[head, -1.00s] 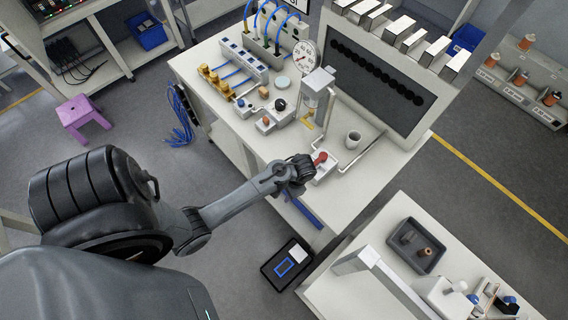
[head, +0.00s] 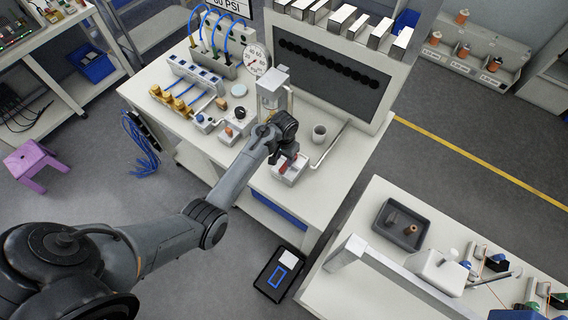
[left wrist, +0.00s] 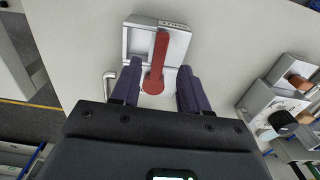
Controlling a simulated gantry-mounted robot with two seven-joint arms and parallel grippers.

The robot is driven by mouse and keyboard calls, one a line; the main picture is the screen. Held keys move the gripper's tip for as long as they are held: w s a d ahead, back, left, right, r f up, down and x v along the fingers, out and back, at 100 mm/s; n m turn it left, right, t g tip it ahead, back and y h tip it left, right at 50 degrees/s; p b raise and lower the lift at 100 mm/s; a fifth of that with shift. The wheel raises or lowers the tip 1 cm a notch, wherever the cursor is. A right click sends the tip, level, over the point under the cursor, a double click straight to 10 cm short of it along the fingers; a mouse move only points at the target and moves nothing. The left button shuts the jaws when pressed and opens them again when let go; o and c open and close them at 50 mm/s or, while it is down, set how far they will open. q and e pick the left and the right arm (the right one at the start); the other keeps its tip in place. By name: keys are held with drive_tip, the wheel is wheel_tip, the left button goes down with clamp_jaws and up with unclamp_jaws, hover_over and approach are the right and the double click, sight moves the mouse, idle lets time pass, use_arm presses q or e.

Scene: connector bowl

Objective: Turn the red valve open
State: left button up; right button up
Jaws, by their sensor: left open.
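The red valve handle (head: 284,169) belongs to a small white box (head: 293,173) near the front edge of the white bench. In the left wrist view the long red handle (left wrist: 160,52) lies along the white box (left wrist: 139,40), with its round hub nearest me. My left gripper (head: 287,157) is above the valve and partly hides it in the head view. In the left wrist view the left gripper's two purple fingers (left wrist: 158,72) are spread, one on each side of the handle, with visible gaps. My right gripper is out of view.
A grey cup (head: 319,133) and a bent pipe (head: 330,147) are right of the valve. A pressure gauge (head: 257,61), small valve blocks (head: 236,127) and blue hoses stand farther back. A second bench (head: 349,211) with a dark tray (head: 402,224) is at the lower right.

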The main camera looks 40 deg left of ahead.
sight(284, 165)
use_arm(q)
drive_tip(key=shift+f, duration=2.55)
clamp_jaws()
